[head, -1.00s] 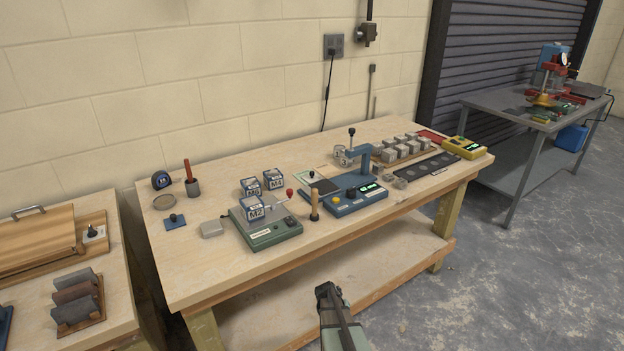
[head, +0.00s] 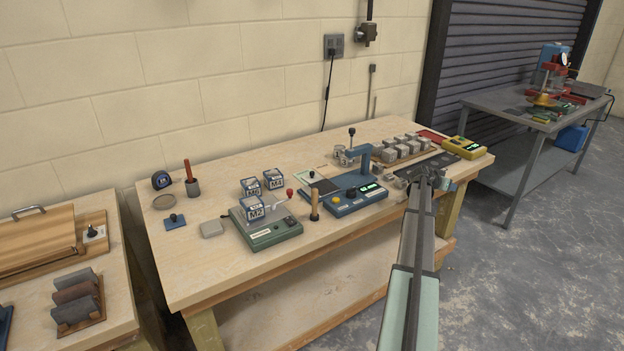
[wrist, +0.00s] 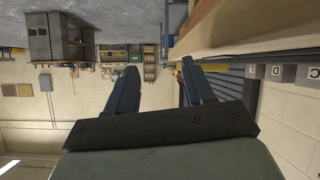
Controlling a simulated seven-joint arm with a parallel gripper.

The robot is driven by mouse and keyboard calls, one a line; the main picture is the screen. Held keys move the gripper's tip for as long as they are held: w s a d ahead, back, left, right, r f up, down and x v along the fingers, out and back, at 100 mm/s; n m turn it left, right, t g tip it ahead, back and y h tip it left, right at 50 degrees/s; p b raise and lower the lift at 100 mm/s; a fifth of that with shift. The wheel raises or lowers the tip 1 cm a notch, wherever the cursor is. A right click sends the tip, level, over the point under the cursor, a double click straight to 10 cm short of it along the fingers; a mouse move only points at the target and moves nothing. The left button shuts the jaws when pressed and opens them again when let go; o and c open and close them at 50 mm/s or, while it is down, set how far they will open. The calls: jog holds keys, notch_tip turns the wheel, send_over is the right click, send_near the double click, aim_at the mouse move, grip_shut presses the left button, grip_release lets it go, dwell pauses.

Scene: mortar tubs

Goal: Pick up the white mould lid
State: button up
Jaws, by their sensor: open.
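A small white plate with a dark knob (head: 95,233), which looks like the white mould lid, lies at the right end of the left bench. It does not show in the wrist view. My gripper (head: 438,170) is far to its right in the head view, by the right end of the middle bench. In the wrist view my gripper (wrist: 160,82) has its two fingers apart with nothing between them. A similar blue plate with a dark knob (head: 175,221) lies at the left of the middle bench.
The middle bench (head: 250,269) carries a green device (head: 270,233), a blue press (head: 345,205), several marked cubes and a wooden-handled tool (head: 314,205). Beside the white plate stand a wooden box (head: 40,245) and a rack of dark blocks (head: 76,297). A gap separates the benches.

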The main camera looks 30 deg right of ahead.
jog(key=w+a+r+m+t, duration=0.1)
jog(key=w+a+r+m, duration=0.45)
jog(key=w+r, duration=0.65)
jog(key=w+a+r+m, duration=0.55)
jog(key=w+r, duration=0.35)
jog(key=w, duration=0.5)
jog(key=w+a+f+m+y, duration=0.4)
jog(key=w+a+f+y, duration=0.15)
jog(key=w+a, duration=0.35)
jog(key=m+y, duration=0.3)
jog(key=y, duration=0.4)
send_near(312, 172)
jog(key=f, duration=0.6)
jog(key=w+f, duration=0.1)
jog(key=f, duration=0.1)
jog(key=shift+f, duration=0.4)
jog(key=shift+c, duration=0.4)
